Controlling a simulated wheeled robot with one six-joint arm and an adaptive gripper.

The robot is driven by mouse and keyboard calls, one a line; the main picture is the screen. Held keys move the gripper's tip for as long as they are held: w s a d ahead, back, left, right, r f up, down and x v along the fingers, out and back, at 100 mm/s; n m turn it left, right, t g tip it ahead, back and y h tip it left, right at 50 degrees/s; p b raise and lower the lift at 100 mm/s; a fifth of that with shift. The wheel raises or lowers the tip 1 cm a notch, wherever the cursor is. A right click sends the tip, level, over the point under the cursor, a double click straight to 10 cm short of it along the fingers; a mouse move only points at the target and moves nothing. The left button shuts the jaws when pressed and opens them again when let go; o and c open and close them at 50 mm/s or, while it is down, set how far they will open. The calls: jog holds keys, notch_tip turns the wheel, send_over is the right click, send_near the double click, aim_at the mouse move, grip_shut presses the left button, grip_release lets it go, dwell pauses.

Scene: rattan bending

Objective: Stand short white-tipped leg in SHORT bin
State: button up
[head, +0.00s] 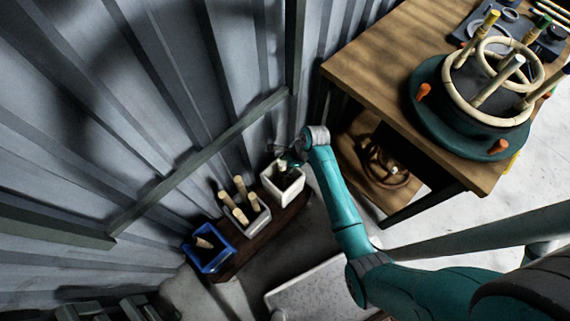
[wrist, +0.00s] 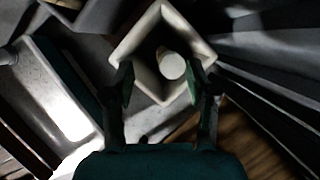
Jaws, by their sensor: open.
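A short leg with a white tip (wrist: 171,66) stands in a white square bin (wrist: 146,50), seen end-on in the wrist view and leaning toward one side. The bin also shows in the head view (head: 284,192) at the right end of a row of bins; I cannot read any label on it. My gripper (wrist: 159,88) is open, its two fingers apart at the near rim of the bin, on either side of the leg's line and not closed on it. In the head view my gripper (head: 289,158) is just above the bin and partly hides its inside.
A grey bin (head: 249,222) with several pale legs and a blue bin (head: 211,262) with a leg stand left of the white bin. A corrugated wall (head: 150,90) is close behind. A wooden table (head: 385,60) at right carries a teal round fixture (head: 425,120) with a rattan frame.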

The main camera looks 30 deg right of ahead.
jog(key=v, duration=1.2)
jog(key=shift+f, duration=0.1)
dwell(0.6)
